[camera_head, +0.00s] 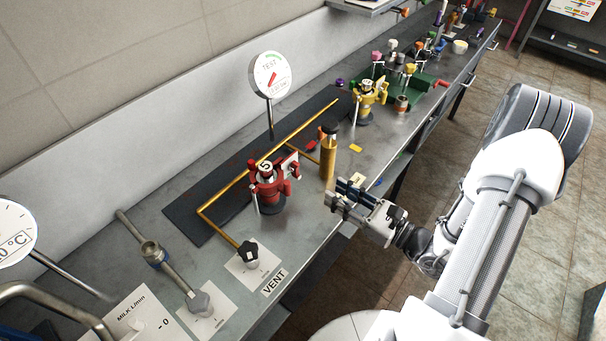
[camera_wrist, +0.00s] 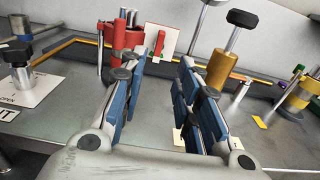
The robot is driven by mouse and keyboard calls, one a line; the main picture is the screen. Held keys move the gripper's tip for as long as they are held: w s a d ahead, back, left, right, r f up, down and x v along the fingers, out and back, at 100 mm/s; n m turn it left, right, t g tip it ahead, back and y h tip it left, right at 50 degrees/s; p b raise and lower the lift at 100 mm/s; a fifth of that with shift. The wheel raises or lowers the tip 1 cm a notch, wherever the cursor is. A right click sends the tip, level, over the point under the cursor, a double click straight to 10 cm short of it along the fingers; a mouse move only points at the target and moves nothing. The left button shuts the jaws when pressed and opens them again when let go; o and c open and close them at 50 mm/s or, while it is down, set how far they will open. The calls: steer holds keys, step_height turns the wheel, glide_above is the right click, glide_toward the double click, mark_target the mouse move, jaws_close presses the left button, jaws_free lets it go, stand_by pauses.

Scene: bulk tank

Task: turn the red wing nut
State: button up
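A red fitting (camera_head: 268,190) with upright red posts and a white cap marked 5 stands on the bench, left of my gripper. It also shows in the wrist view (camera_wrist: 124,38), ahead and left of the fingers. Its red posts may include the wing nut, but I cannot tell its exact shape. My gripper (camera_head: 338,191) is open and empty, its fingers pointing left over the bench's front edge. The wrist view shows a clear gap between the blue-padded fingers (camera_wrist: 169,62). The gripper is apart from the red fitting, and the left finger overlaps part of the view near it.
A brass cylinder (camera_head: 328,158) with a black top stands behind the gripper, right of the red fitting. A brass pipe (camera_head: 235,190) runs behind the fitting, by a gauge (camera_head: 270,76). A black knob (camera_head: 248,250) is in front. A yellow fitting (camera_head: 368,98) stands further back.

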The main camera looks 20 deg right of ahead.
mark_target(299, 170)
steer(key=b+x, duration=0.2)
steer(key=x, duration=0.9)
steer(key=shift+w+a, duration=0.15)
steer(key=shift+w, duration=0.05)
jaws_close()
